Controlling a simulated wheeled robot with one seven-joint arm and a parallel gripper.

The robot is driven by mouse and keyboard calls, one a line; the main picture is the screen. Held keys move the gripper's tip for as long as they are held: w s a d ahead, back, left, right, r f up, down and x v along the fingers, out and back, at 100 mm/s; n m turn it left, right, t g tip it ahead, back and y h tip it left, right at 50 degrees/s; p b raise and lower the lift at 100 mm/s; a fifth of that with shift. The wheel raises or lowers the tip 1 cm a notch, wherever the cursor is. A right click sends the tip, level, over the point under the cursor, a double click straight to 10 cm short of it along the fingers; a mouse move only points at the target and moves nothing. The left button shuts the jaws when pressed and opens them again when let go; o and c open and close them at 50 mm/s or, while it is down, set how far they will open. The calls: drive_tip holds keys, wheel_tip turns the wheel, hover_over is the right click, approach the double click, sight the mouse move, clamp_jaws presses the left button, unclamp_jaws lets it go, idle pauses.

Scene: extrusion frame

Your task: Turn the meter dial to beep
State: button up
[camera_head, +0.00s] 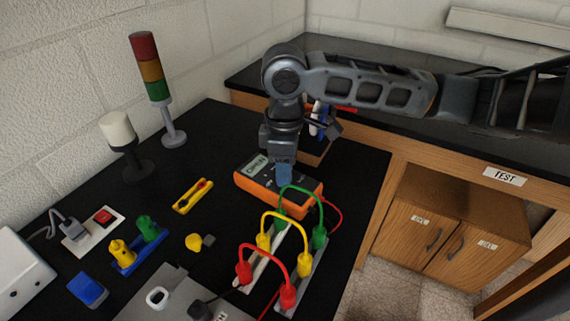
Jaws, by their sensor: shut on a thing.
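The orange meter (256,194) lies on the black bench top, its display facing up and reading "OPEN". My gripper (284,176) points down over the middle of the meter's face, with its fingertips shut at the dial. The dial itself is hidden behind the fingers, so its setting cannot be read. A red lead (336,214) runs by the meter's right end.
Green, yellow and red arched jumper leads (272,217) stand on plug strips just in front of the meter. A yellow holder (193,196) lies to its left. A signal tower (150,75) and a white-topped lamp (118,130) stand further left. Wooden cabinets (455,215) are at right.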

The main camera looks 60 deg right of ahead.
drive_tip(key=shift+m, duration=0.7)
drive_tip(key=o, duration=1)
drive_tip(key=shift+o, duration=0.2)
drive_tip(key=shift+r, duration=3.9)
